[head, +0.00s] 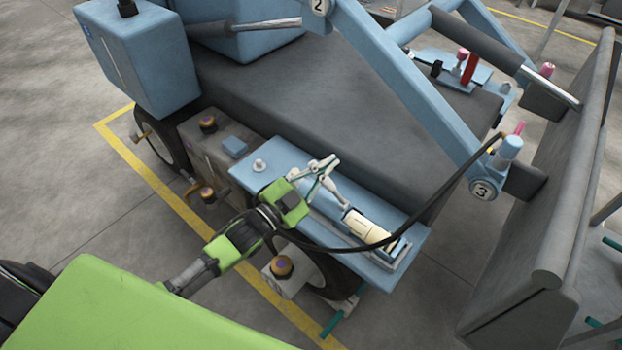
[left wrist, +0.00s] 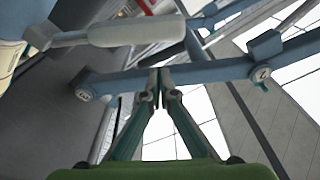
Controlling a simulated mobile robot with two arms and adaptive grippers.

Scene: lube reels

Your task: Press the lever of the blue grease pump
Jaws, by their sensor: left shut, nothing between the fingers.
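The blue grease pump's flat blue base (head: 262,157) lies along the side of the machine. A cream cylinder (head: 370,228) lies on it, with a pale lever (head: 335,192) reaching from its end toward my gripper. My left gripper (head: 325,166) is over the base, close to the lever's free end. In the left wrist view its fingertips (left wrist: 159,75) meet, with nothing between them. My right gripper is not seen.
A black hose (head: 345,249) loops in front of the cylinder. A blue arm marked 3 (head: 440,120) slants down to the right. A grey box with amber knobs (head: 208,125) stands to the left. Open floor lies left of the yellow line (head: 165,185).

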